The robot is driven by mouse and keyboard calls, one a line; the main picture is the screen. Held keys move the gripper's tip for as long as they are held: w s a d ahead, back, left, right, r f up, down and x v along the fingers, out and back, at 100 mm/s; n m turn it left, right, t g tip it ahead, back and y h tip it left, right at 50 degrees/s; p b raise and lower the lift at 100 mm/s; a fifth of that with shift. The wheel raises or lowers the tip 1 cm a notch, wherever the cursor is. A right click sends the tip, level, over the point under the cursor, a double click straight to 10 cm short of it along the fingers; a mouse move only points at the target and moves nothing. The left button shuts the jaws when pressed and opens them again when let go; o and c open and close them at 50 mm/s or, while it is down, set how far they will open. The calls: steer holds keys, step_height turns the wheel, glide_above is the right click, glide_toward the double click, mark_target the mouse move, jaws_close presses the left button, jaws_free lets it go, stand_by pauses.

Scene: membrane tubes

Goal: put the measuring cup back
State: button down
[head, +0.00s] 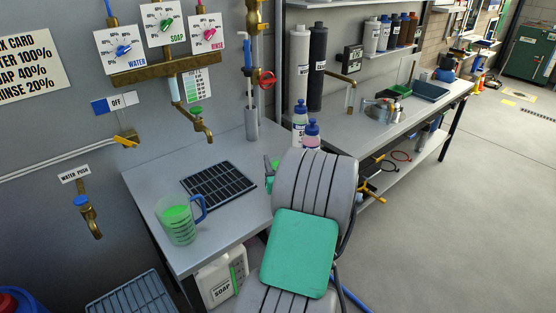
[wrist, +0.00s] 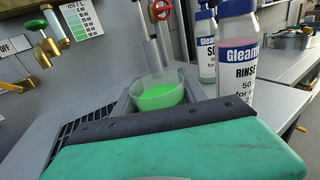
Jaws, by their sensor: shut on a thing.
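In the wrist view my gripper (wrist: 160,92) is shut on a clear cup (wrist: 146,80) with bright green liquid in it. I take this to be the measuring cup. In the head view my arm hides most of it and of my gripper (head: 271,174), to the right of the black drain grid. I cannot tell whether the cup touches the bench. A larger clear jug (head: 180,228) with green liquid and a blue handle stands on the bench's front left.
The black grid (head: 218,185) lies on the bench (head: 152,180). A soap bottle (wrist: 206,50) and a rinse bottle (wrist: 237,60) stand beyond my gripper. Brass taps (head: 203,130) hang over the bench's back edge. A white soap canister (head: 215,285) is below the bench.

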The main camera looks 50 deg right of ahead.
steer(key=shift+w+d+f+b, duration=0.1)
steer(key=shift+d+f+b, duration=0.1)
steer(key=shift+f, duration=0.75)
steer(key=shift+w+d+f+b, duration=0.1)
steer(key=shift+f+b, duration=0.05)
steer(key=shift+f, duration=0.8)
steer(key=shift+f, duration=0.15)
steer(key=c, duration=0.6)
jaws_free()
